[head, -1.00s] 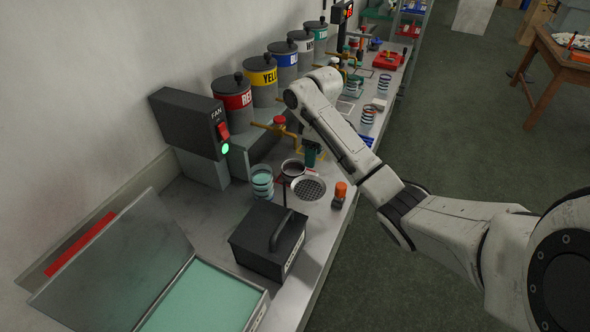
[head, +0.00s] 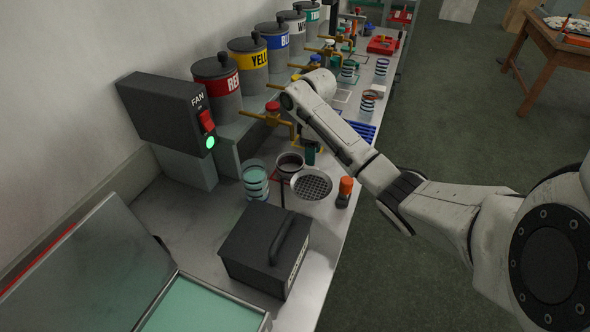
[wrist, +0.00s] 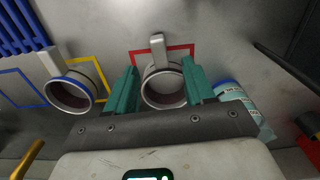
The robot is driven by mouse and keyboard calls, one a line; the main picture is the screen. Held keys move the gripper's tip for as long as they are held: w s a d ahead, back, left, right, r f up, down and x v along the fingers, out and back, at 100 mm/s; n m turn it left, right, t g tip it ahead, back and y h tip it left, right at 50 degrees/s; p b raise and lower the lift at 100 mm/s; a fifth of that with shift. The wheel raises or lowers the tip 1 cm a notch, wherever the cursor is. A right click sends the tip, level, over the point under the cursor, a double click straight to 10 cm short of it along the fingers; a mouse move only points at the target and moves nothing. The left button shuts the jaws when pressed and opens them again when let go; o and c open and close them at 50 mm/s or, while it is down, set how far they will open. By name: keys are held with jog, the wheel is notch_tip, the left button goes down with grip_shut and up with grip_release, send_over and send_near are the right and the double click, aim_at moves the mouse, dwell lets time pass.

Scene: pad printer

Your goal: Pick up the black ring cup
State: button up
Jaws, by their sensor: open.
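The black ring cup (head: 290,163) stands on the bench, with a dark rim and dark inside, beside a round perforated grate. In the wrist view a cup with a short handle and dark reddish inside (wrist: 164,90) lies between my two green fingers, within a red outline; it appears to be the same cup. My gripper (head: 310,153) is open, just right of and behind the cup in the head view. In the wrist view the fingers (wrist: 163,92) are on both sides of the cup; whether they touch it is unclear.
A blue-rimmed cup (wrist: 69,93) sits by a yellow outline. A teal striped jar (head: 255,180) is close to the cup. The grate (head: 311,184), an orange-capped bottle (head: 344,190) and a black box (head: 266,250) stand nearby. Ink pots (head: 217,85) line the back.

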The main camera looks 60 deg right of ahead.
aim_at(313, 168)
jog(key=shift+f+p, duration=0.35)
jog(key=shift+f, duration=3.45)
grip_shut()
